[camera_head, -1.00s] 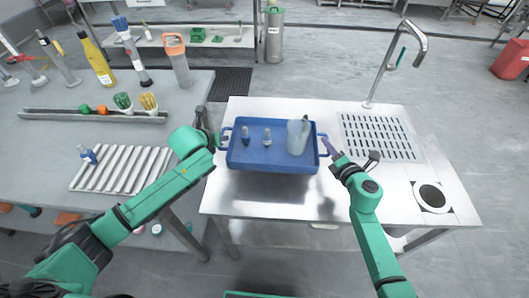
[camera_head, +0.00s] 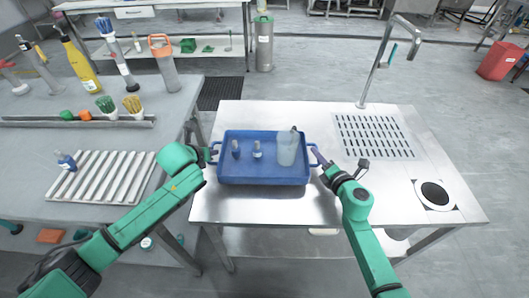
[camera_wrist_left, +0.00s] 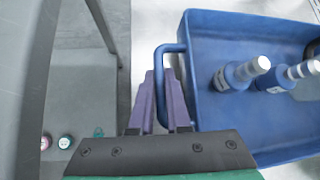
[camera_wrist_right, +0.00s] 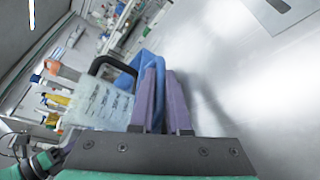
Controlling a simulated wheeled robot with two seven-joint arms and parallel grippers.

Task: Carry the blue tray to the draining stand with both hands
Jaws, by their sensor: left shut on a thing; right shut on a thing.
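The blue tray (camera_head: 262,170) is over the steel table (camera_head: 300,210), level; I cannot tell whether it touches the top. It holds two small blue-labelled bottles (camera_head: 235,149) (camera_head: 257,150) and a translucent jug (camera_head: 286,148) with a dark handle. My left gripper (camera_head: 212,154) is shut on the tray's left handle, whose blue bar (camera_wrist_left: 160,70) shows at the fingers in the left wrist view. My right gripper (camera_head: 320,162) is shut on the right handle, mostly hidden behind the fingers in the right wrist view (camera_wrist_right: 160,80). A perforated drain panel (camera_head: 374,136) lies in the steel table, right of the tray.
A tall faucet (camera_head: 376,65) rises behind the panel, and a round dark hole (camera_head: 434,194) is at right. The grey table (camera_head: 35,190) at left bears a ridged white rack (camera_head: 101,177), brushes (camera_head: 131,105) and bottles. A metal cylinder (camera_head: 264,45) stands behind.

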